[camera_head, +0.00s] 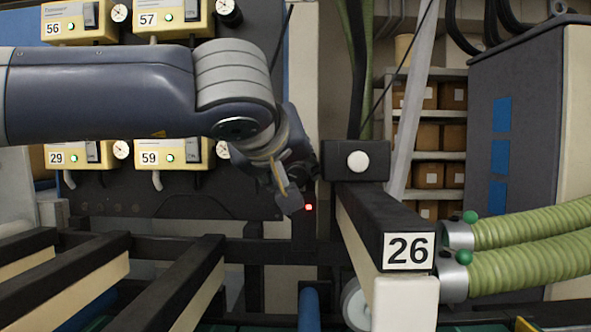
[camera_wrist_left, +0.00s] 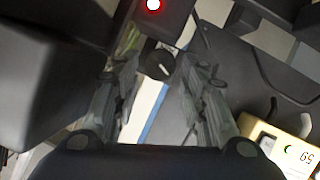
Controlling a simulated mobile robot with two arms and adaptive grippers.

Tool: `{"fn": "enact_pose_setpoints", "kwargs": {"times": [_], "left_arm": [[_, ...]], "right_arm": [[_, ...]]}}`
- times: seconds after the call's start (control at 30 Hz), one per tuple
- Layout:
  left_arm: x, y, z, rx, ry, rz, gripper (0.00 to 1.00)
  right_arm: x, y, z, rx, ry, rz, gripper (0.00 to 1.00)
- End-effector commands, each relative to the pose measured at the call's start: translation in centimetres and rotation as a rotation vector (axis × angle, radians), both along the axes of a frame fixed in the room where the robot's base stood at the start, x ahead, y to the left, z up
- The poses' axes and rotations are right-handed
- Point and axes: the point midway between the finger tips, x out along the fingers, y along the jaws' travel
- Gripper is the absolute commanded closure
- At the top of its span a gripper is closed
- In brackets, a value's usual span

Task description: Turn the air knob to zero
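The air knob looks to be the small dark round knob (camera_wrist_left: 159,64) with a short white pointer line, in the upper middle of the left wrist view. The pointer is slanted. My left gripper (camera_wrist_left: 160,72) is open, with one finger on each side of the knob; I cannot tell whether either finger touches it. In the head view my left gripper (camera_head: 293,185) is near the dark post in the middle, seen partly behind its own wrist. I cannot make out the knob there. My right gripper is in neither view.
A red light (camera_head: 309,207) glows beside the left gripper, and a red light (camera_wrist_left: 153,4) shows beyond the knob. A black beam labelled 26 (camera_head: 409,250) and green hoses (camera_head: 530,229) are at right. Numbered control boxes (camera_head: 167,154) hang at left, behind my arm.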

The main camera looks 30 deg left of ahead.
Motion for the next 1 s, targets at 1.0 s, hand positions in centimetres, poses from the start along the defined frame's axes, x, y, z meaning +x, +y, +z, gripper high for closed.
{"fn": "enact_pose_setpoints", "kwargs": {"times": [1.0], "left_arm": [[2.7, 0.9, -1.5, -0.048, -0.026, 0.001, 0.93]], "right_arm": [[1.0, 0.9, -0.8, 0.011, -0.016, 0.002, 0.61]]}}
